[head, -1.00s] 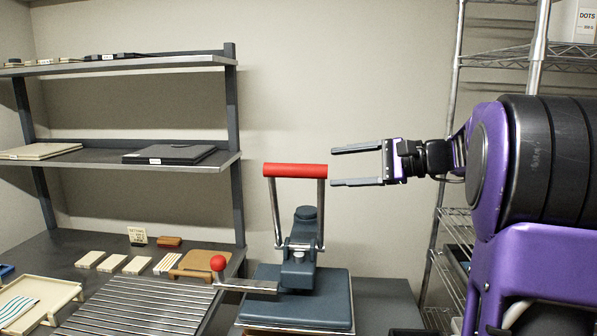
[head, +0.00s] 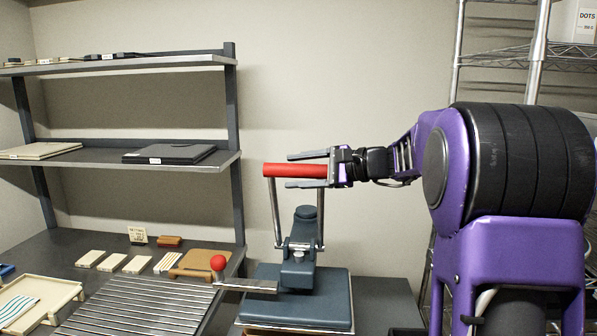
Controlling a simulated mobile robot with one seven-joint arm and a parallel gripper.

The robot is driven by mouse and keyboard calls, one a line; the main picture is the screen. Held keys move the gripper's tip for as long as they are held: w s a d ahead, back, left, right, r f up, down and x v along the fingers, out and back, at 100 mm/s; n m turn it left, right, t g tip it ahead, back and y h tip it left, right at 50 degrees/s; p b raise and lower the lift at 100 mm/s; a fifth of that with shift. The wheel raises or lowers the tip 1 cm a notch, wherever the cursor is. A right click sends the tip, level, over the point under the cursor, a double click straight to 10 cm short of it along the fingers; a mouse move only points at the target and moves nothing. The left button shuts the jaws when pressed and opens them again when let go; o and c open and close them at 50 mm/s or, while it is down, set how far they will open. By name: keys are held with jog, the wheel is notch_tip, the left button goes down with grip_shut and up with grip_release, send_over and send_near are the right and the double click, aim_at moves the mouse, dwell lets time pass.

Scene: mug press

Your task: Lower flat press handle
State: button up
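The flat press (head: 298,296) stands on the table in the middle of the head view. Its raised handle has a red horizontal grip (head: 282,170) on two metal arms. My gripper (head: 297,170) comes in from the right, with one finger above and one below the right part of the red grip. The fingers are apart, with gaps showing between them and the grip.
A slatted metal rack (head: 140,307) lies left of the press, with a cream tray (head: 40,290) beyond it. Small blocks and a tan board (head: 207,259) lie behind. Grey shelves (head: 120,157) stand at the left, a wire rack (head: 505,60) at the right.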

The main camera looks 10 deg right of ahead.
grip_shut()
dwell(1.2)
